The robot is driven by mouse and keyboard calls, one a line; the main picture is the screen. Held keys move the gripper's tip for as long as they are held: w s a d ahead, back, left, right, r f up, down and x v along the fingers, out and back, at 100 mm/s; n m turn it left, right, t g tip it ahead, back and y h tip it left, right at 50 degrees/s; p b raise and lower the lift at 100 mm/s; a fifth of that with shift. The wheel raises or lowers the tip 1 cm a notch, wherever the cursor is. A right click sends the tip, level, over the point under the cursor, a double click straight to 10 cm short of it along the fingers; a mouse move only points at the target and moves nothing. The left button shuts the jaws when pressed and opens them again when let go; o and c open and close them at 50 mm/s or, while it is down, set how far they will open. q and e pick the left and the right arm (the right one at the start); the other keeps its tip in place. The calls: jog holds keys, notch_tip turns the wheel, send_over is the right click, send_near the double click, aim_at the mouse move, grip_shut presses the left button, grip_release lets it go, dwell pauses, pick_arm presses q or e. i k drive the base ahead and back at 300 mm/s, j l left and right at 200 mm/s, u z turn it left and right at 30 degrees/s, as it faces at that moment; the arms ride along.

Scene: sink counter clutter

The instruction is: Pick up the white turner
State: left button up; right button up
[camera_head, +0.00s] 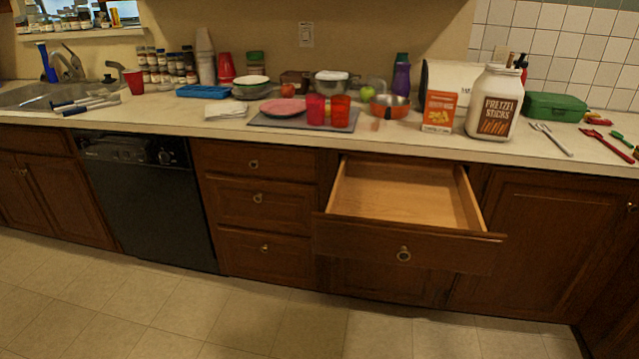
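A pale, whitish-grey utensil (551,138) lies on the counter at the right, to the right of the large pretzel jar. Its head is at the back left and its handle points toward the front right. It looks like a turner, but it is too small to be sure. Several white-and-dark utensils (88,103) lie on the counter beside the sink at the far left; their exact kinds are unclear. Neither of my grippers is in view.
A drawer (405,197) stands open and empty below the counter. A pretzel jar (495,103), an orange box (439,111), a green case (556,107) and a red utensil (607,144) are near the pale utensil. The floor in front is clear.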

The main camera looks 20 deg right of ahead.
aim_at(567, 152)
jog(key=z, duration=1.85)
